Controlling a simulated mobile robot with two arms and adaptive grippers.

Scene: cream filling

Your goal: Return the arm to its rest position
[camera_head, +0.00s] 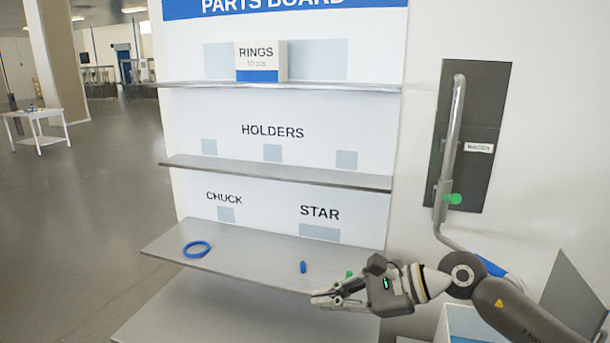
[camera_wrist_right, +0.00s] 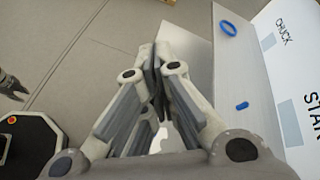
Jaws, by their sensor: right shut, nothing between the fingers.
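My right gripper (camera_head: 328,299) is in the lower right of the head view, in front of the lowest labelled shelf (camera_head: 225,258). Its fingers are shut with nothing between them, and its arm comes in from the right. In the right wrist view the two fingers (camera_wrist_right: 156,85) meet, pointing away from the camera. A blue ring (camera_head: 197,249) lies on the shelf at the left; it also shows in the right wrist view (camera_wrist_right: 228,28). A small blue piece (camera_head: 303,267) is on the shelf beyond the gripper.
A box labelled RINGS (camera_head: 261,62) stands on the top shelf (camera_head: 290,86). The HOLDERS shelf (camera_head: 280,172) is bare. A dark wall panel with a grey handle (camera_head: 450,140) is at the right. The floor (camera_head: 80,210) at the left is clear.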

